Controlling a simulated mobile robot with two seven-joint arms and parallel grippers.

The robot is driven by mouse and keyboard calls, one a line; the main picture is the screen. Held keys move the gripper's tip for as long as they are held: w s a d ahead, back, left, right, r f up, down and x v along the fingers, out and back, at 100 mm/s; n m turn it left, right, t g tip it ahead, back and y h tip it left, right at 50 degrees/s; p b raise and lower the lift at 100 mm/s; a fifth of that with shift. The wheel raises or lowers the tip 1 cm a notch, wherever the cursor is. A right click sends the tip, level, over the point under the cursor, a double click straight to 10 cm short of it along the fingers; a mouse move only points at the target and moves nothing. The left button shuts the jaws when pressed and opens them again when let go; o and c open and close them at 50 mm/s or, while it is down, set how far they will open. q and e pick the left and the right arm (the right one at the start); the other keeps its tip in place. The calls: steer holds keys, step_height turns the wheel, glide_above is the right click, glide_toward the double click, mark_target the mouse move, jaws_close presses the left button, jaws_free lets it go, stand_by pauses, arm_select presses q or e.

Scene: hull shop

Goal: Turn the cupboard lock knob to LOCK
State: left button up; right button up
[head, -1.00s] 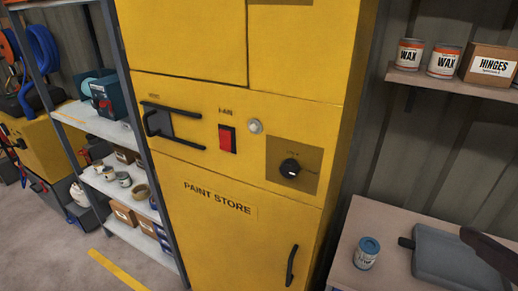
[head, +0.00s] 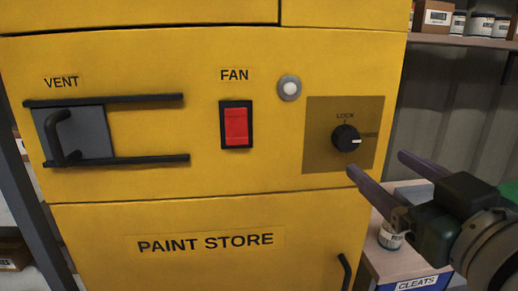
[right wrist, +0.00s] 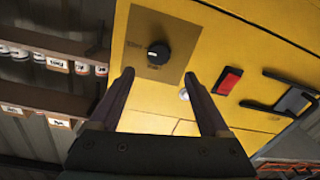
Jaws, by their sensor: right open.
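The black lock knob (head: 346,138) sits on a brown square plate (head: 320,155) on the yellow cupboard (head: 190,205). The word LOCK is above it. The knob's white mark points right, away from LOCK. My right gripper (head: 375,165) is open and empty, to the lower right of the knob and apart from it. In the right wrist view the knob (right wrist: 158,53) shows beyond and between the open fingers (right wrist: 160,82). My left gripper is not in view.
The cupboard front also bears a vent slider (head: 65,140), a red fan switch (head: 236,125) and a round light (head: 289,88). A bench with a can (head: 390,237) and a CLEATS box (head: 417,283) stands at the right. A shelf (head: 470,41) holds cans above.

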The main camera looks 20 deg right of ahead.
mark_target(350, 141)
steer(key=w, duration=0.3)
steer(key=w+d, duration=0.1)
steer(key=w, duration=0.1)
steer(key=w+d, duration=0.1)
steer(key=w, duration=0.2)
steer(key=shift+w+r, duration=0.1)
steer(key=shift+w, duration=0.2)
steer(key=shift+a, duration=0.1)
steer(key=shift+c, duration=0.2)
jaws_close()
